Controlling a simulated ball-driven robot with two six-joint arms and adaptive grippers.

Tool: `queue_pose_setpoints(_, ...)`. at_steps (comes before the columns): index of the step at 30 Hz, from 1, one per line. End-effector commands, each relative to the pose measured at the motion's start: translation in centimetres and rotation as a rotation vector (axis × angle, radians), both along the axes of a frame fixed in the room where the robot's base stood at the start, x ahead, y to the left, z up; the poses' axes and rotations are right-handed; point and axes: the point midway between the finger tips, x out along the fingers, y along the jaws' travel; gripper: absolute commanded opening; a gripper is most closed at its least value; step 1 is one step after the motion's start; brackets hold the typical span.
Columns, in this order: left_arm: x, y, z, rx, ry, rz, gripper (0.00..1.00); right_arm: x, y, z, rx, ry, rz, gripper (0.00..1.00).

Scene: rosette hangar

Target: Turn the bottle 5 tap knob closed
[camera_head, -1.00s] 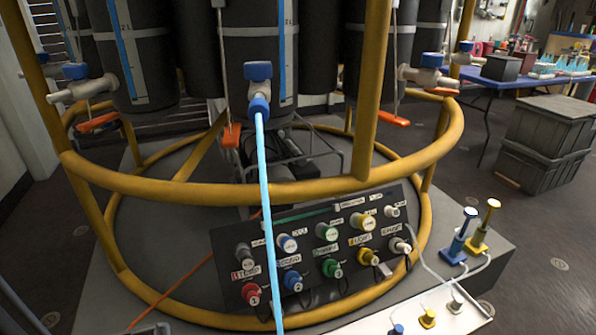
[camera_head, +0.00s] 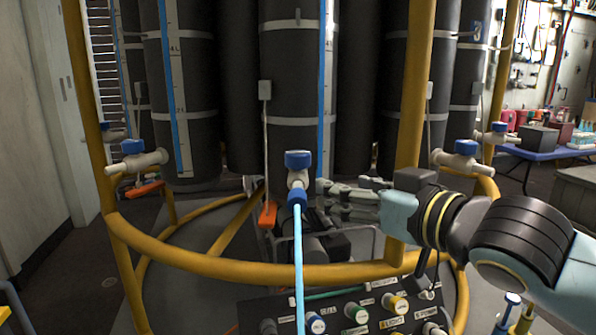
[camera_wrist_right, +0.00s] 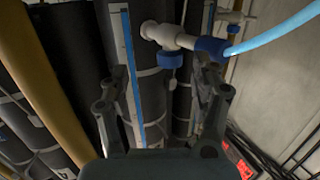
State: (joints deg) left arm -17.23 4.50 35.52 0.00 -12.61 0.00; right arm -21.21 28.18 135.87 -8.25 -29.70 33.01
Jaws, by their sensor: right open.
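A white tap (camera_head: 298,180) with a blue knob (camera_head: 298,158) sticks out of the middle black bottle (camera_head: 290,100). I cannot read this bottle's number. A light blue hose (camera_head: 298,260) hangs from the tap's blue fitting. My right gripper (camera_head: 328,200) is open and empty, just right of the tap, fingers pointing at it. In the right wrist view the blue knob (camera_wrist_right: 169,60) appears between and beyond the open fingers (camera_wrist_right: 158,85); contact does not show. The tap body (camera_wrist_right: 165,36) and hose (camera_wrist_right: 270,30) are also visible there. My left gripper is out of view.
A yellow frame ring (camera_head: 250,270) and upright post (camera_head: 412,110) stand close to my right arm. Similar taps sit at left (camera_head: 135,158) and right (camera_head: 462,157). An orange pedal (camera_head: 268,214) hangs left of the tap. A labelled panel (camera_head: 345,312) lies below.

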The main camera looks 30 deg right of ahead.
Motion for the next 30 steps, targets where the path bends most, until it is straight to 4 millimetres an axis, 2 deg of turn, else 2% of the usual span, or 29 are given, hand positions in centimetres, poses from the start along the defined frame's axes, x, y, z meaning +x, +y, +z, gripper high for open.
queue_pose_setpoints(3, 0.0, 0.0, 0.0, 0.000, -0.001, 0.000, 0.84, 0.7, 0.6, 2.2, 0.017, -0.088, 0.055, 0.65)
queue_pose_setpoints(6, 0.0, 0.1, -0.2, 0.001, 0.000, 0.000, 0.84, 1.0, 0.9, 2.8, 0.025, -0.115, 0.072, 0.65)
queue_pose_setpoints(11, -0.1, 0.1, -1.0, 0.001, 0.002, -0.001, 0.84, 2.7, 1.1, 2.7, 0.029, -0.118, 0.069, 0.65)
queue_pose_setpoints(22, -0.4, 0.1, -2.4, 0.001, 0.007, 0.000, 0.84, 9.5, 2.1, 2.7, 0.030, -0.114, 0.071, 0.65)
queue_pose_setpoints(27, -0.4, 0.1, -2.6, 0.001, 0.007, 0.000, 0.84, 11.1, 2.4, 2.7, 0.027, -0.112, 0.072, 0.65)
queue_pose_setpoints(30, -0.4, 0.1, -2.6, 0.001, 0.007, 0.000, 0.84, 11.4, 2.4, 2.7, 0.024, -0.112, 0.072, 0.65)
